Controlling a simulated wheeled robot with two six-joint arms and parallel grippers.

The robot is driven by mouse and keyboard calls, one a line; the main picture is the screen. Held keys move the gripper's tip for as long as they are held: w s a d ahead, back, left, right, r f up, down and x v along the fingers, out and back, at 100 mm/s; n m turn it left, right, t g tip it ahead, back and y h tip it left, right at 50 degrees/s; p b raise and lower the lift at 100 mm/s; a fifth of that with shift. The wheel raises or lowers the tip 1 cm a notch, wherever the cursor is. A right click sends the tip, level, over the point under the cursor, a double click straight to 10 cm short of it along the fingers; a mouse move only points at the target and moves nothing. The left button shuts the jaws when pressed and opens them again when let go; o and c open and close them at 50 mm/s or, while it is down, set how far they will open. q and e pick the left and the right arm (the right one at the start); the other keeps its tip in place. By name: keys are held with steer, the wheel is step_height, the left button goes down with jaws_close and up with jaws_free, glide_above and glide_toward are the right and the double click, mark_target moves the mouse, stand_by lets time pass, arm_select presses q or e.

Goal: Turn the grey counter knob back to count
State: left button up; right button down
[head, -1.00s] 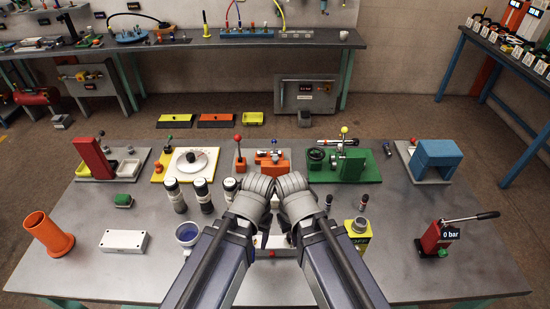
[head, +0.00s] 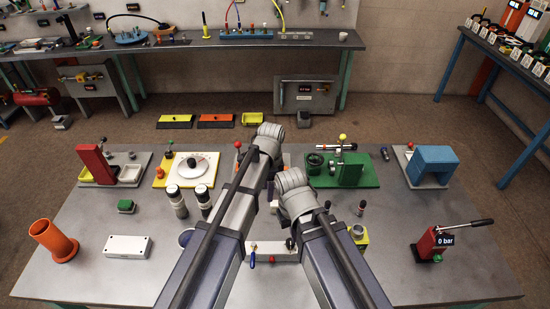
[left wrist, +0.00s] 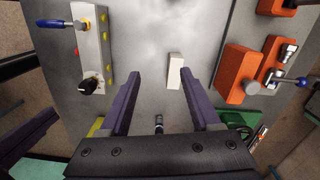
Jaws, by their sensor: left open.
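A pale panel (head: 262,246) lies near the front middle of the table, partly behind my right arm. In the left wrist view the panel (left wrist: 104,50) carries a blue-handled lever (left wrist: 68,24), a red button, yellow marks and a dark knob with a pale pointer (left wrist: 90,86). I cannot tell for sure whether this is the grey counter knob. My left gripper (left wrist: 160,78) is open and empty, with the panel to the left of its fingers. A small white block (left wrist: 175,70) shows between the fingertips. My right gripper is hidden in the head view.
An orange unit (left wrist: 238,75) stands right of the left fingers in the wrist view. A white dial on a yellow base (head: 188,166), a green rig (head: 345,170) and a red hand pump (head: 432,242) stand around the table. The table's front left is partly clear.

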arm_select(q)
steer(key=w+r+m+p, duration=0.1)
steer(key=w+m, duration=0.2)
steer(key=w, duration=0.2)
steer(key=w+d+r+m+p, duration=0.1)
steer(key=w+m, duration=0.3)
steer(key=w, duration=0.1)
steer(key=w+d+r+m+p, duration=0.1)
steer(key=w+m, duration=0.2)
steer(key=w, duration=0.2)
steer(key=shift+w+r+h, duration=0.25)
steer(key=shift+w+h, duration=0.05)
steer(key=shift+w, duration=0.05)
steer(key=shift+w+m, duration=0.2)
steer(key=shift+m, duration=0.3)
arm_select(e)
step_height(320, 180, up, 4)
steer(key=shift+w+f, duration=0.15)
steer(key=shift+f, duration=0.1)
arm_select(q)
steer(key=shift+f, duration=0.1)
arm_select(e)
steer(key=shift+f, duration=0.1)
arm_select(q)
step_height(320, 180, down, 8)
steer(key=b, duration=0.8)
arm_select(e)
step_height(320, 180, down, 8)
steer(key=shift+r, duration=0.2)
